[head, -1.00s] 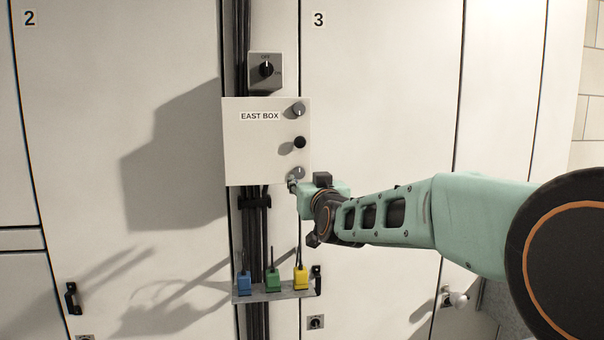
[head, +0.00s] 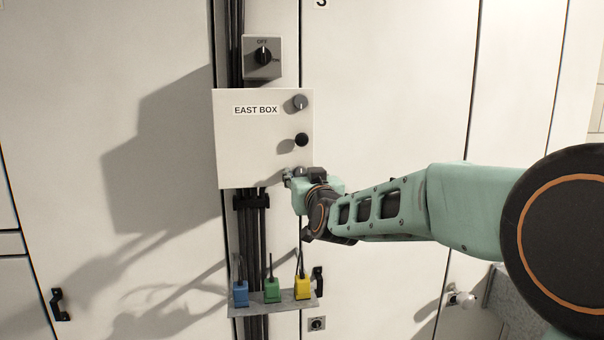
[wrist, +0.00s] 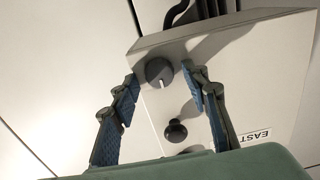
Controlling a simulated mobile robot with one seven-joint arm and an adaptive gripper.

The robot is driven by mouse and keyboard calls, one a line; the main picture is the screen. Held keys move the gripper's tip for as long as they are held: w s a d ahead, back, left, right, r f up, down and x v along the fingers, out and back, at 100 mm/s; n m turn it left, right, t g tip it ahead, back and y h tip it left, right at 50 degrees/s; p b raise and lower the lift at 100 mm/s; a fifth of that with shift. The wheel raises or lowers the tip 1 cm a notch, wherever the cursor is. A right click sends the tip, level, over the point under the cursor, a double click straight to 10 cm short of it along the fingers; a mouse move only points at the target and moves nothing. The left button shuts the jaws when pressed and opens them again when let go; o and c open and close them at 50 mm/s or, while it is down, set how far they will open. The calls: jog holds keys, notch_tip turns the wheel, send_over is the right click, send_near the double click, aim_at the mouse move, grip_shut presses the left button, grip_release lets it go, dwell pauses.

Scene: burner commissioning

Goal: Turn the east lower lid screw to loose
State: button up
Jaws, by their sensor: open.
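The east box (head: 235,150) is a pale box on the wall with an "EAST BOX" label. Its lower lid screw is a grey round knob near the lower right corner, largely hidden by my gripper (head: 291,177) in the head view. In the wrist view this lower screw (wrist: 158,72) lies between the tips of my open gripper (wrist: 159,76), with a thin pale mark on its face. I see gaps beside the fingers; contact cannot be made out. The upper lid screw (head: 299,102) is grey, and a black knob (head: 301,140) sits between the two screws.
A grey rotary switch (head: 262,57) is above the box. Dark cables (head: 255,220) run down behind it. Below, a small shelf (head: 252,308) holds blue (head: 240,294), green (head: 271,290) and yellow (head: 302,287) blocks.

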jog(key=shift+s, duration=0.1)
jog(key=shift+c, duration=0.6)
jog(key=c, duration=1)
